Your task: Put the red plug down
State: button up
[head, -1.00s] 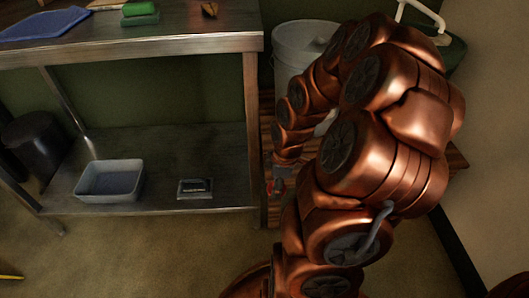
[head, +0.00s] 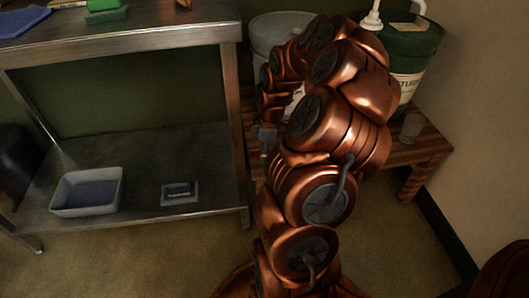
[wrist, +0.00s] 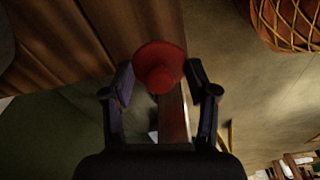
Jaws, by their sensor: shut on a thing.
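The red plug (wrist: 160,66) is in the wrist view, round and wide at its top, between the fingers of my gripper (wrist: 161,84). The gripper is shut on it. The plug is off the floor beside a brown wooden surface. In the head view my gripper (head: 266,139) shows small and dark at the left edge of the wooden bench (head: 425,150), close to the metal table's right leg. My arm hides part of the bench, and the plug can hardly be made out there.
A grey bucket (head: 270,38) and a dark green pump bucket (head: 413,48) stand on the bench, with a clear cup (head: 411,128) in front. The metal table (head: 120,43) stands left; its lower shelf holds a grey tub (head: 88,190) and a small labelled item (head: 180,194).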

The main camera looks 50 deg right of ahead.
jog(key=w+d, duration=0.1)
jog(key=w+d+b, duration=0.1)
jog(key=d, duration=0.1)
jog(key=shift+w+d+f, duration=0.1)
jog(key=shift+w+f, duration=0.1)
jog(key=shift+w, duration=0.1)
jog(key=shift+f+b, duration=0.9)
jog(key=shift+f, duration=0.9)
jog(key=o, duration=0.9)
jog(key=shift+c, duration=0.2)
notch_tip(320, 180, up, 12)
jog(key=s+d+p, duration=0.1)
jog(key=p, duration=0.3)
